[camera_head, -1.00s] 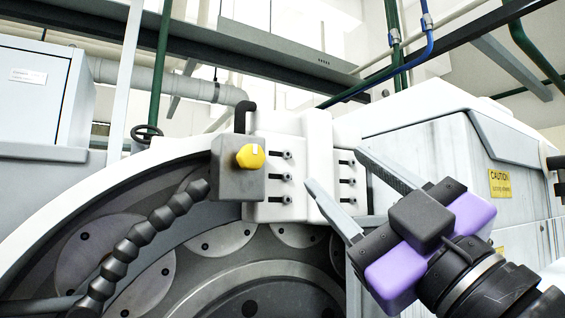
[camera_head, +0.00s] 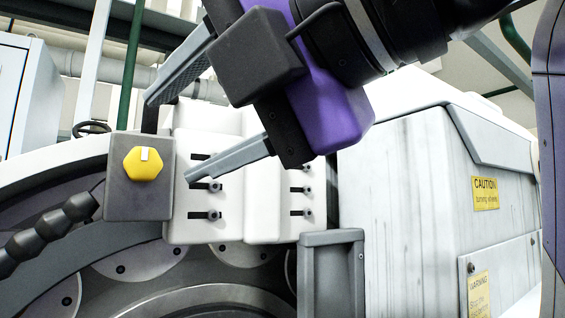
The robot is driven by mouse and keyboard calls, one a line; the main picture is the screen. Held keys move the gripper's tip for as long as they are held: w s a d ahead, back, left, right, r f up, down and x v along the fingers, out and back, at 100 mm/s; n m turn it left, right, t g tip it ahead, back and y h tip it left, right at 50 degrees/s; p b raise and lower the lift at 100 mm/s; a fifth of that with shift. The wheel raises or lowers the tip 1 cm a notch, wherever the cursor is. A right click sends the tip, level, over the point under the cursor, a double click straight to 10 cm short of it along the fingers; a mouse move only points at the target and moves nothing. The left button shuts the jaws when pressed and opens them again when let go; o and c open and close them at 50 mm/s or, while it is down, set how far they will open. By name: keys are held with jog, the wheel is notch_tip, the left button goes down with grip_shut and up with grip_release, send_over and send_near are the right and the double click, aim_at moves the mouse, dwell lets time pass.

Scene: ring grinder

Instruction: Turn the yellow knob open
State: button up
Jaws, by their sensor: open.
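The yellow knob (camera_head: 144,164) is hexagonal, with a white mark at its top edge that points upward. It sits on the front of a grey box (camera_head: 138,204) at the left of the machine. My gripper (camera_head: 168,137) is above and right of the knob in the picture, with its two grey fingers spread wide and pointing left. The upper finger ends above the knob and the lower finger ends right of it. Nothing is between the fingers, and they appear apart from the knob.
A black segmented hose (camera_head: 40,234) runs from the box to the lower left. White slotted plates (camera_head: 262,205) with bolts stand right of the box. A white housing (camera_head: 395,190) with yellow caution labels fills the right. A grey post (camera_head: 331,270) stands at the lower middle.

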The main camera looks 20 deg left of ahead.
aim_at(148, 161)
jog(key=p+x, duration=0.2)
jog(key=x, duration=0.4)
jog(key=shift+w+a+f, duration=0.1)
jog(key=shift+w+f, duration=0.05)
jog(key=shift+w+a+f+p, duration=0.25)
jog(key=shift+a+p, duration=0.1)
jog(key=shift+a, duration=0.3)
grip_shut()
